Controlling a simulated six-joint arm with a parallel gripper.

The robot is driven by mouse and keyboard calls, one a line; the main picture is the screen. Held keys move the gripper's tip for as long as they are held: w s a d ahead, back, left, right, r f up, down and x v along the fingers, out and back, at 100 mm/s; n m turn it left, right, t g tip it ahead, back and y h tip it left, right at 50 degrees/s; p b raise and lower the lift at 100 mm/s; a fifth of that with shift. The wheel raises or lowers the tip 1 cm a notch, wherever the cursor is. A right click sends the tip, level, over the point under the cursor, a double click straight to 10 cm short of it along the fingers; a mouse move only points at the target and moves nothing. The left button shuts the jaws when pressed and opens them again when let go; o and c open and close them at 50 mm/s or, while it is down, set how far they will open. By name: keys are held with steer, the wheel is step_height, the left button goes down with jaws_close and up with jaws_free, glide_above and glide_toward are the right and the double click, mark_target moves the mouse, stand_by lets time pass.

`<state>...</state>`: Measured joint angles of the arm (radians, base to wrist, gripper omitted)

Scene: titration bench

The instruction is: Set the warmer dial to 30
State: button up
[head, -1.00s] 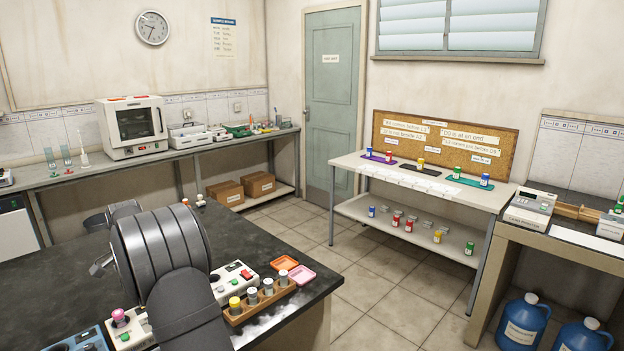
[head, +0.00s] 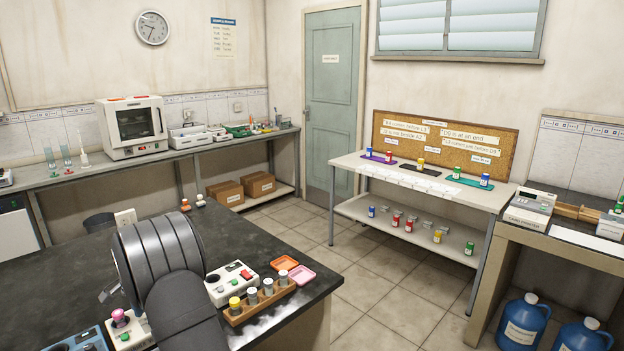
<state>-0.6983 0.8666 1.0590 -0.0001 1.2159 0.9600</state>
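My arm's large dark grey links fill the lower left of the head view. A small metallic piece (head: 109,291) juts out at their left side; it may be part of my gripper, but the rest is hidden and its opening cannot be seen. A white unit with a pink knob (head: 120,317) stands on the black bench at the lower left, partly behind my arm. I cannot tell which unit is the warmer, and no dial marks or setting can be read.
A wooden rack (head: 262,300) of capped vials stands close right of my arm. Orange (head: 284,262) and pink (head: 302,274) trays lie near the bench's right edge.

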steer(key=c, duration=1.3)
steer(key=m, duration=0.4)
steer(key=shift+m, duration=0.3)
steer(key=m, duration=0.5)
steer(key=o, duration=1.3)
steer(key=shift+r, duration=3.55)
steer(key=shift+f, duration=0.15)
